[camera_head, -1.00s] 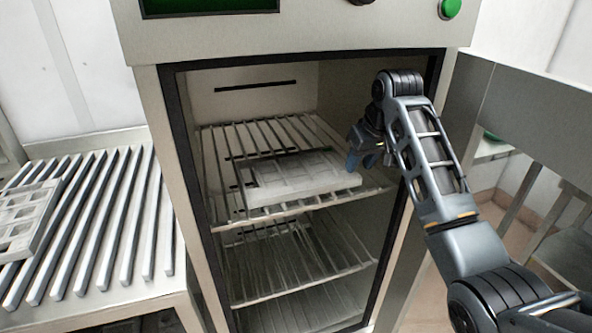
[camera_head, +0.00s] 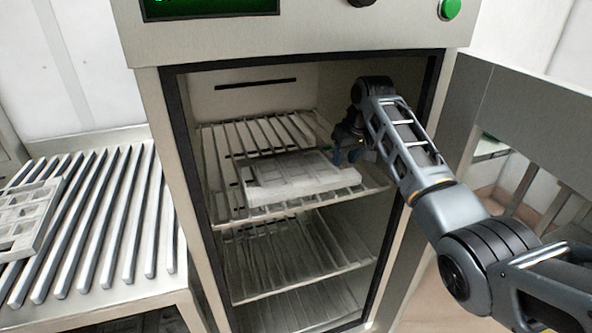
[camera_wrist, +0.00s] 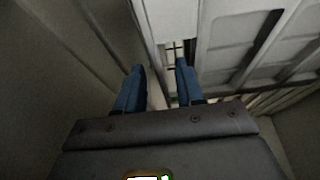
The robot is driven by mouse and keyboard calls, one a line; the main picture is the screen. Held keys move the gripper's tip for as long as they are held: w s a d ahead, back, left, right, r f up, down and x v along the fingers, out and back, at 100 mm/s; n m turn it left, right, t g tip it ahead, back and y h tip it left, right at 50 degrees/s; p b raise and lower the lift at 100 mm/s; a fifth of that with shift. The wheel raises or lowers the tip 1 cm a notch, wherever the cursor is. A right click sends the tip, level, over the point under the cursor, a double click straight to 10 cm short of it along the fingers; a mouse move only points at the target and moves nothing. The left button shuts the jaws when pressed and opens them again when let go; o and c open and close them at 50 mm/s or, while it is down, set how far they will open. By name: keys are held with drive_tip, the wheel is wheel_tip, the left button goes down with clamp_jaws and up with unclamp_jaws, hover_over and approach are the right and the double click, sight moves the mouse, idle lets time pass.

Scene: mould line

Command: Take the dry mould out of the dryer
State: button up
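A pale grey mould (camera_head: 290,182) with square recesses lies flat on the upper wire rack (camera_head: 225,212) inside the open dryer (camera_head: 292,57). My gripper (camera_head: 348,156) is inside the dryer opening, at the mould's right end. In the wrist view its two blue fingers (camera_wrist: 158,72) are apart. The mould (camera_wrist: 248,40) fills the upper right of that view, with its pale edge just beyond the fingertips. Nothing shows held between the fingers. Whether a fingertip touches the mould cannot be told.
Lower wire racks (camera_head: 290,262) in the dryer look empty. A slatted table (camera_head: 110,225) stands at the left with another mould (camera_head: 25,218) on it; its right part is bare. The dryer's right frame (camera_head: 432,100) is close to my arm.

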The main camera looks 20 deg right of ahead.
drive_tip(key=shift+c, duration=0.3)
clamp_jaws()
drive_tip(key=shift+r, duration=0.1)
idle(0.4)
